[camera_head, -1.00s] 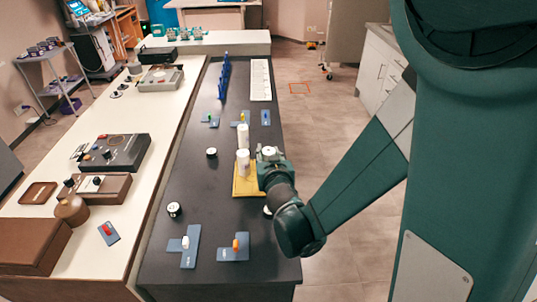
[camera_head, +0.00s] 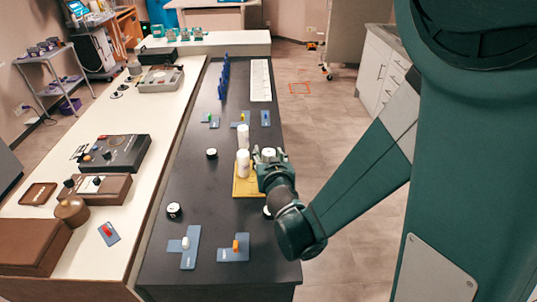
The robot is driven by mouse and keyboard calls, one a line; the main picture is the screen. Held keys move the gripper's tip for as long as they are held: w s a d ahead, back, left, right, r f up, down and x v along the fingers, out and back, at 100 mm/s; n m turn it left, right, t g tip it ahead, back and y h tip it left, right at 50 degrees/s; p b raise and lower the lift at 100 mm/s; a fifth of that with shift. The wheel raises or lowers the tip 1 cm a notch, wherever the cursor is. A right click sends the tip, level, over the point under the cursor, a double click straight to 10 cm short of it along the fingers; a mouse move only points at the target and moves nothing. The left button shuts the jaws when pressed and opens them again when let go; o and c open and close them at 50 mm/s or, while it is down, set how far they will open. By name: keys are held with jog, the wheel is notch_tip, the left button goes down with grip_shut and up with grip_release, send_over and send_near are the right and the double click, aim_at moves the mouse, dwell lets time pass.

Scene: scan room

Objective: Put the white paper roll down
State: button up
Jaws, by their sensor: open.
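Two white paper rolls stand upright on the dark table. The nearer white roll (camera_head: 243,164) is on the yellow mat (camera_head: 245,188), and the other white roll (camera_head: 243,136) is just behind it. My gripper (camera_head: 266,158) is at the right edge of the mat, beside the nearer roll. It is open, with a small white shape between its fingers; how much of that shape is hidden I cannot tell. The gripper covers the right part of the mat.
Blue plates with small coloured pieces lie at the front, such as one with an orange piece (camera_head: 233,249). Black-and-white round pieces (camera_head: 174,210) stand on the table. The table left of the mat is mostly clear.

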jog(key=p+v, duration=0.2)
jog(key=v, duration=0.9)
jog(key=shift+s, duration=0.15)
jog(key=shift+d+r, duration=0.1)
dwell(0.5)
jog(key=s+d+r+m+g+h, duration=0.1)
jog(key=s+d+r+g, duration=0.15)
jog(key=d, duration=0.45)
jog(key=s+d+r+g+h, duration=0.1)
jog(key=s+d+r+g, duration=0.15)
jog(key=d, duration=0.45)
jog(key=s+d+r+g, duration=0.1)
jog(key=s, duration=0.6)
jog(key=s+d+r+g, duration=0.1)
jog(key=s+d+r, duration=0.1)
jog(key=s, duration=0.6)
jog(key=shift+d+g+y, duration=0.2)
jog(key=shift+g+y, duration=0.1)
jog(key=shift+y, duration=0.1)
dwell(2.9)
